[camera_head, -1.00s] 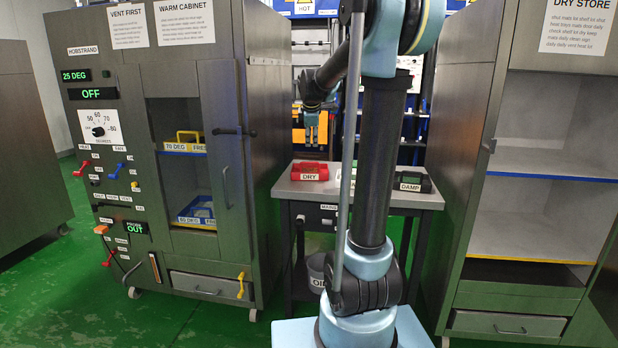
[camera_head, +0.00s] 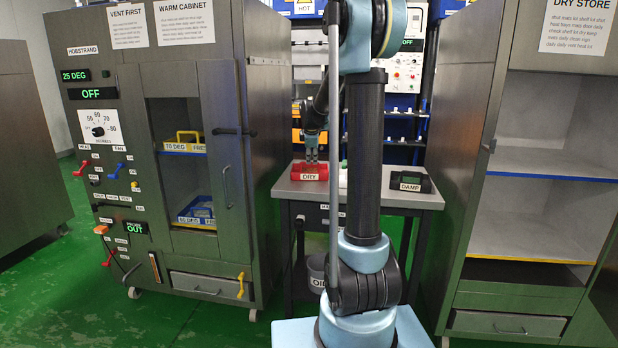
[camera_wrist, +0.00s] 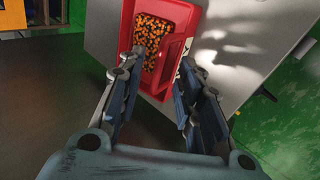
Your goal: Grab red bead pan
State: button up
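The red bead pan (camera_head: 309,171) sits on the left of the grey table, with a white "DRY" label on its front. In the wrist view the red bead pan (camera_wrist: 183,84) holds orange and dark beads. My gripper (camera_head: 312,157) is just above the pan in the head view. In the wrist view my gripper (camera_wrist: 160,68) is open, its fingers apart, with the near end of the pan between and beyond the fingertips. I cannot tell whether the fingers touch it.
The grey table (camera_head: 380,198) also bears a dark pan labelled "DAMP" (camera_head: 410,182) at its right. A warm cabinet (camera_head: 222,150) stands close on the left and a dry store cabinet (camera_head: 545,200) on the right. An "OIL" bucket (camera_head: 317,272) is below the table.

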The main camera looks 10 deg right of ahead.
jog(key=shift+x, duration=2.2)
grip_shut()
